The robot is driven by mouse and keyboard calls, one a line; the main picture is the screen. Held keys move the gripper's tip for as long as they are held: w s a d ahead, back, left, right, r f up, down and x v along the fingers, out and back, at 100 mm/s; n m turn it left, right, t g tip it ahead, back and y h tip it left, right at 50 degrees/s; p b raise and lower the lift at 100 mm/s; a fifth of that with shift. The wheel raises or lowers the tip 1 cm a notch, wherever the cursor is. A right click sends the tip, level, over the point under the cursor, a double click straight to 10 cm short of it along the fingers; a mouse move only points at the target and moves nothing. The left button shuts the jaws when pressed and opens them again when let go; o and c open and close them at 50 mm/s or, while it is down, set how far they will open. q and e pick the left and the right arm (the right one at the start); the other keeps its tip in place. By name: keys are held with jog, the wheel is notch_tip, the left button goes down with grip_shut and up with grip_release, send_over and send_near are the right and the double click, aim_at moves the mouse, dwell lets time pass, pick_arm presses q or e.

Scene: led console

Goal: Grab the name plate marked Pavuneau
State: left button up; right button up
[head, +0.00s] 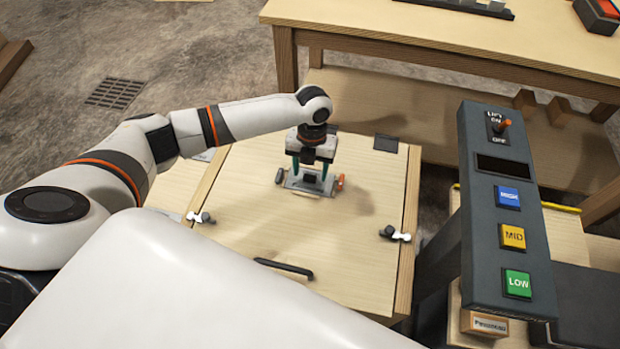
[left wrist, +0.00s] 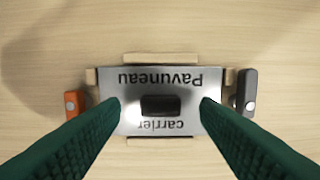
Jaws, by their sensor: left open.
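The name plate (left wrist: 160,80) is a silver plate reading "Pavuneau" and "carrier", upside down in the left wrist view. A black knob (left wrist: 160,105) stands at its middle. In the head view the plate (head: 292,183) lies on the wooden panel, partly hidden by my left gripper (head: 311,177). The left gripper is open, with its green fingers pointing down at the plate. In the left wrist view its fingertips (left wrist: 160,104) are on either side of the knob, apart from it. Whether they touch the plate is unclear. My right gripper is not in view.
An orange clip (left wrist: 73,104) and a dark grey clip (left wrist: 249,91) flank the plate, with wooden strips along its edges. The wooden panel (head: 240,225) has a black handle (head: 284,269). A dark console (head: 480,205) with coloured buttons stands right. Another table (head: 430,35) is behind.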

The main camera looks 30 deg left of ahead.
pick_arm(q)
jog(key=shift+f, duration=0.9)
jog(key=shift+c, duration=0.4)
jog(key=c, duration=1)
jog(key=shift+r, duration=0.1)
